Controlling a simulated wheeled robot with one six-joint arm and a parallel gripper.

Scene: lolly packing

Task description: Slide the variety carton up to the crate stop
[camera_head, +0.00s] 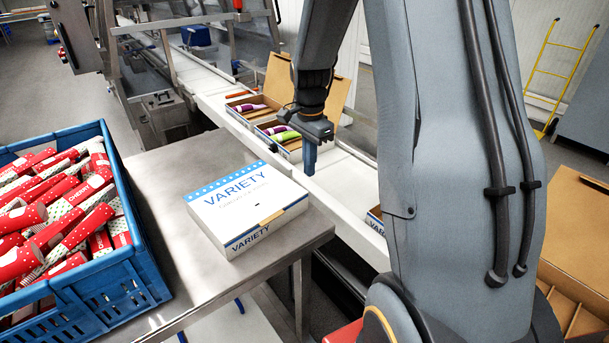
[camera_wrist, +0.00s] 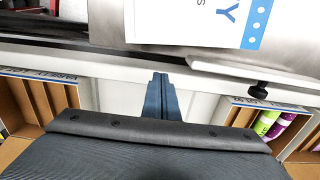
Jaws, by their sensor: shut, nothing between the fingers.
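The variety carton (camera_head: 247,208) is a closed white box with blue lettering and a dotted blue band. It lies flat on the steel table, near its right edge. A corner of its lid also shows at the top of the wrist view (camera_wrist: 190,20). A blue crate (camera_head: 103,262) stands to the left of the carton, with bare table between them. I cannot pick out a separate crate stop. My gripper (camera_head: 310,170) is shut and empty, pointing down above the conveyor, to the right of the carton and apart from it. Its fingers also show in the wrist view (camera_wrist: 161,98).
The crate holds many red and patterned lolly packs (camera_head: 60,215). A white conveyor (camera_head: 345,185) runs beyond the steel table (camera_head: 180,170). Open cartons (camera_head: 250,104) with purple and green packs stand on it. The table between crate and carton is clear.

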